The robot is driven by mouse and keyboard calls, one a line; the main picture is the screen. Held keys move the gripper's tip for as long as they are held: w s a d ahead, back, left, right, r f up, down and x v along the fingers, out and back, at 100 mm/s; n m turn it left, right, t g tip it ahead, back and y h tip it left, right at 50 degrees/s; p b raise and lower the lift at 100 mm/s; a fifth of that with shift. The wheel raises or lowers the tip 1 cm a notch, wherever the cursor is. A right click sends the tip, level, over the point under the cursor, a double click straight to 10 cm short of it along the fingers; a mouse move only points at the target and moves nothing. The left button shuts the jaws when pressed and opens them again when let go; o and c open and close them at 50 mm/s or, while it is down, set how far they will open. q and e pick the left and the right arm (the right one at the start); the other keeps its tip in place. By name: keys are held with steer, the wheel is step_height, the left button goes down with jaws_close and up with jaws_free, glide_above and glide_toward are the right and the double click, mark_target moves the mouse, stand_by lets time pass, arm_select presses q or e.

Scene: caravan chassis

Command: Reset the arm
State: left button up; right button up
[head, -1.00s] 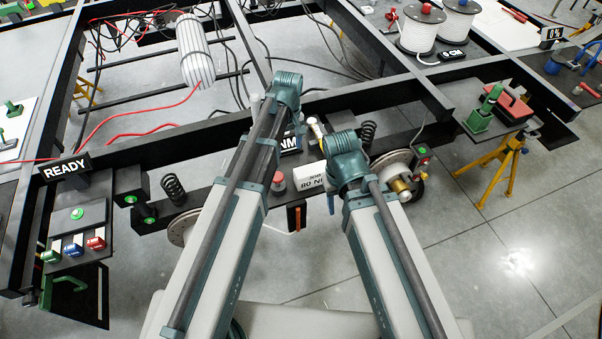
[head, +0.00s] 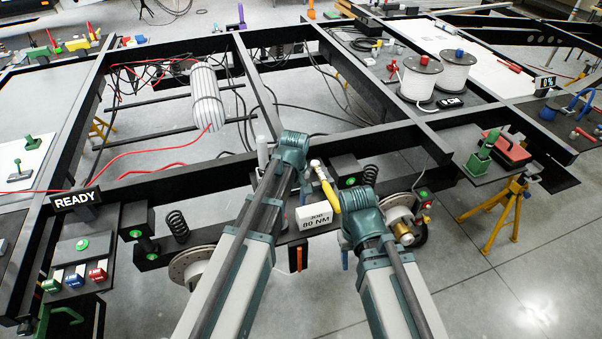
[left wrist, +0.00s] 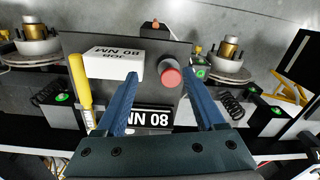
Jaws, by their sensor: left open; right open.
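My left gripper (left wrist: 165,98) is open and empty in the left wrist view. Whether a finger touches any of these I cannot tell. In the head view my left arm (head: 245,235) hides that gripper, and my right arm (head: 385,270) hides the right one.
The black chassis frame (head: 130,182) crosses the head view. A "READY" panel (head: 76,200) is on the left. Coil springs (head: 177,225) and brake discs (head: 193,265) flank the tray. A yellow stand (head: 503,212) is at right. Open floor lies at lower right.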

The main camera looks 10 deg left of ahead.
arm_select(q)
steer(key=s+d+m, duration=0.3)
steer(key=s+m, duration=0.3)
steer(key=s, duration=0.2)
steer(key=s+d+m, duration=0.4)
steer(key=s+m, duration=0.1)
steer(key=s, duration=0.3)
steer(key=shift+s+m+y, duration=0.2)
steer(key=shift+m+y, duration=0.2)
